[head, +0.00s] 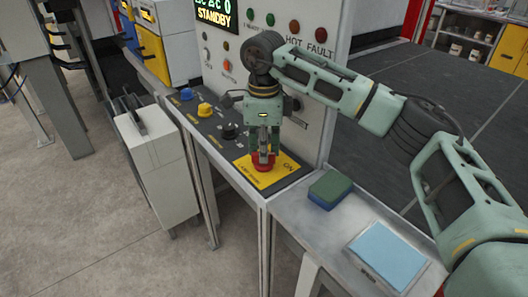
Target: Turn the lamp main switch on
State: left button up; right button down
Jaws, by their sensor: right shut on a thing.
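The lamp main switch (264,166) is a red rotary handle on a yellow plate (270,180) at the near end of the sloped control panel. The word ON shows at the plate's right side. My right gripper (263,154) points down over the switch and is shut on its red handle, hiding much of it. The handle's exact angle is hard to tell. My left gripper is not in the view.
Black, yellow and blue knobs (205,109) sit farther along the panel. The upright panel has a STANDBY display (214,16) and indicator lamps. A green and blue sponge (330,189) and a light blue pad (388,256) lie on the metal ledge at right.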

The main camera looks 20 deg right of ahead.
jog(key=shift+r+m, duration=0.15)
jog(key=shift+m, duration=0.45)
jog(key=c, duration=1.7)
grip_release()
notch_tip(320, 180, up, 12)
jog(key=shift+f, duration=0.1)
